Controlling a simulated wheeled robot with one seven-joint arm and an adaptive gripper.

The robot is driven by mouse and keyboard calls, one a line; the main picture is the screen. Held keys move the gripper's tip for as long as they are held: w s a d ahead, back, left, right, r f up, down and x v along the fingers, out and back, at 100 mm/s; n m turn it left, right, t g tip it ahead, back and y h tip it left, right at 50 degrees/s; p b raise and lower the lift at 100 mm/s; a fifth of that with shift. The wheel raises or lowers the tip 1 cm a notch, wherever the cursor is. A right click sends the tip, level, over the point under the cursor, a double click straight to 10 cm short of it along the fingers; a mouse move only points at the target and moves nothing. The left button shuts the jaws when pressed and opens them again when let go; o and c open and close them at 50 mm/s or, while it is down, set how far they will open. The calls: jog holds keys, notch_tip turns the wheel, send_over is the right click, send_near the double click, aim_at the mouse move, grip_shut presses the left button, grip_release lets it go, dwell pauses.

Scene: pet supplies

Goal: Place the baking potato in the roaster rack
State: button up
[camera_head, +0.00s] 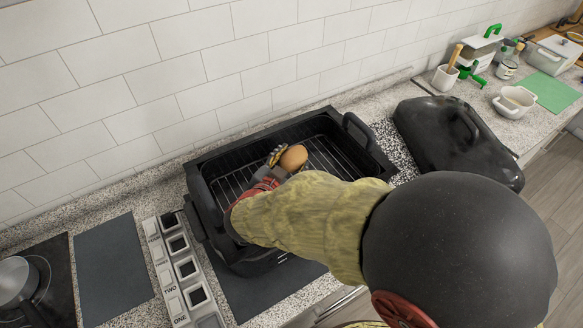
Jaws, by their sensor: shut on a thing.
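The baking potato (294,158) is a smooth brown oval, seen over the roaster. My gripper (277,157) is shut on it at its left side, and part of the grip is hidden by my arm. The roaster (195,182) is a black rectangular pan with raised end handles, standing open on the counter. The roaster rack (322,152) is a wire grid inside it. The potato is above the rack; I cannot tell if it touches the wires. My arm covers the front right part of the roaster.
The black roaster lid (440,135) lies on the counter to the right. A labelled grey holder (184,270) and dark mat (110,268) are at left, beside a pan (16,280). A white bowl (514,102) and green board (555,92) stand far right. A tiled wall is behind.

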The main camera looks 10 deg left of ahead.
jog(key=shift+f, duration=0.95)
jog(key=shift+f+b, duration=0.3)
jog(key=shift+f, duration=0.2)
jog(key=shift+f, duration=0.1)
jog(key=o, duration=1.3)
jog(key=shift+c, duration=0.2)
